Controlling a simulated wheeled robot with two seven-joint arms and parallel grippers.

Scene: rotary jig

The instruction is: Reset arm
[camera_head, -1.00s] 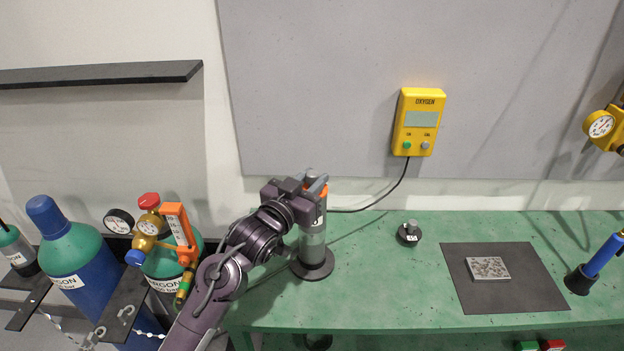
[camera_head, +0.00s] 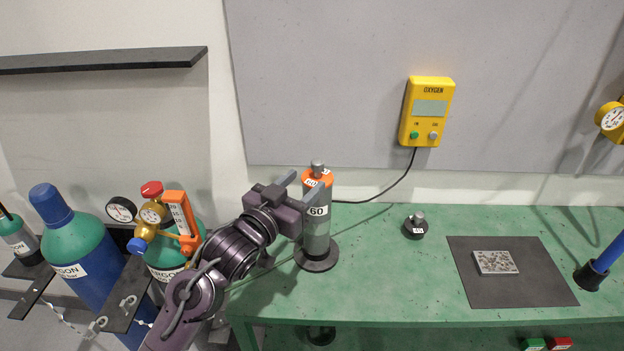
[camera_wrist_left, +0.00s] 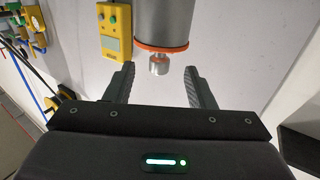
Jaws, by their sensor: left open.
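My left gripper (camera_head: 304,187) is open beside the upper part of a grey cylinder (camera_head: 316,232) on the green bench. The cylinder stands upright on a round dark base, with an orange band, a "60" label and a grey top knob (camera_head: 317,167). In the left wrist view the picture is turned over: the cylinder (camera_wrist_left: 163,18) hangs from the top edge, its knob (camera_wrist_left: 159,65) lies just beyond the open fingers (camera_wrist_left: 161,80), and nothing is between them. Whether a finger touches the cylinder cannot be told. My right gripper is not in view.
A yellow oxygen meter (camera_head: 426,112) hangs on the wall. A small dark weight (camera_head: 415,227) and a black mat (camera_head: 520,287) with a speckled plate (camera_head: 495,262) lie on the bench. Gas bottles (camera_head: 85,265) and a regulator (camera_head: 152,213) stand at left.

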